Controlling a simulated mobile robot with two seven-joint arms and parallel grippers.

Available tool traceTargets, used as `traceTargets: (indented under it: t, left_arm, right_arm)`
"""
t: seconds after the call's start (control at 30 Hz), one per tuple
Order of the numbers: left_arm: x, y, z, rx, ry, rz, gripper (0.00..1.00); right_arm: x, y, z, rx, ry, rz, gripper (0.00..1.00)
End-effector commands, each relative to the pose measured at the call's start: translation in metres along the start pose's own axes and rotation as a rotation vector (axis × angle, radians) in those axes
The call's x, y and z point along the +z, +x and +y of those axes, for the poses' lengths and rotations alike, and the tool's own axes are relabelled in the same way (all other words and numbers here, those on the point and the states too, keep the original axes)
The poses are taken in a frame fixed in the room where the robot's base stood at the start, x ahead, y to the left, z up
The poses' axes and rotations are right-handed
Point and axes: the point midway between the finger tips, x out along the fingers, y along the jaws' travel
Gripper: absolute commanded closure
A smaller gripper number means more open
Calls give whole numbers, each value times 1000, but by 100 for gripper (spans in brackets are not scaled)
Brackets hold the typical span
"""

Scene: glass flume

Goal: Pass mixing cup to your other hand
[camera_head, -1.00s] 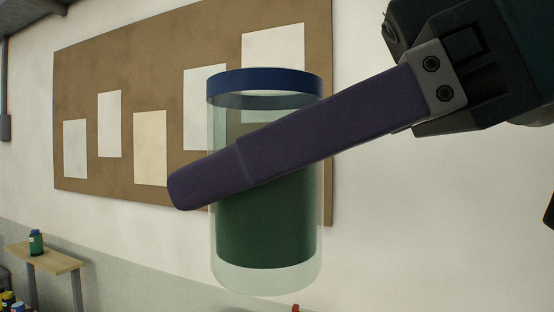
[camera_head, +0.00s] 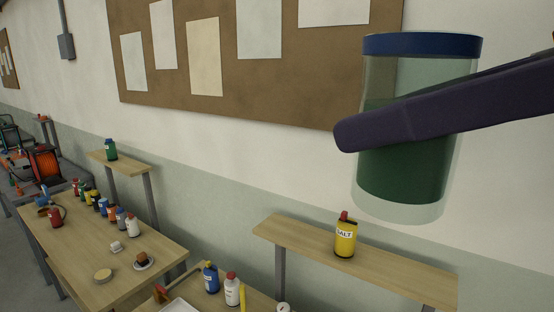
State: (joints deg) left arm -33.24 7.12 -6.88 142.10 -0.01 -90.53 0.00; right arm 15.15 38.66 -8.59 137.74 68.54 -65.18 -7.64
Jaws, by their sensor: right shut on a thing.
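The mixing cup (camera_head: 405,185) is a clear cylinder with a dark blue rim and dark green contents. It is upright in the air at the upper right of the head view. My right gripper (camera_head: 385,133) comes in from the right edge and is shut on the cup. Its near purple finger lies across the cup's front; the far finger is hidden behind the cup. My left gripper is not in view.
A yellow salt bottle (camera_head: 345,239) stands on a narrow wooden shelf (camera_head: 400,280) below the cup. A long wooden table (camera_head: 75,257) at the left holds several bottles and small items. A pinboard (camera_head: 285,90) hangs on the wall behind.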

Motion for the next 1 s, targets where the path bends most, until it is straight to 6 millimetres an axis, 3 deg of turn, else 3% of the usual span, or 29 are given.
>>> traceTargets:
  t: [0.03,0.2,0.4,0.6,1.0]
  left_arm:
    - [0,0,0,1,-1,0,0]
    - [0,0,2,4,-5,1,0]
    - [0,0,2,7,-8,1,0]
    - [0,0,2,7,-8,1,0]
    - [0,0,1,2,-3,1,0]
  right_arm:
    - [14,-9,5,4,13,-6,95]
    - [47,-40,16,15,16,-4,95]
    - [70,-68,23,26,15,-2,95]
    - [73,-77,25,32,9,9,95]
    - [72,-74,22,10,1,2,95]
